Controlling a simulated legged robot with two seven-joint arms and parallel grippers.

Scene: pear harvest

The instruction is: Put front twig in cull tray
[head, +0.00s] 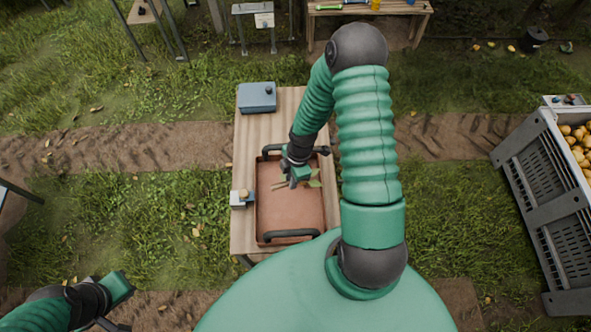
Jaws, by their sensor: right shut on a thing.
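The cull tray is a reddish-brown tray (290,216) with dark handles, lying on a wooden table. My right gripper (295,182) is over the far part of the tray, shut on a twig (279,186) with green leaves that show to its right. The gripper hides the middle of the twig, and I cannot tell whether the twig touches the tray floor. My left gripper (122,288) is low at the left, away from the table, and its fingers do not show clearly.
A blue-grey box (257,97) stands at the table's far left corner, and a small device (241,198) sits at its left edge. A grey crate of yellow pears (540,190) stands at the right. The near part of the tray is clear.

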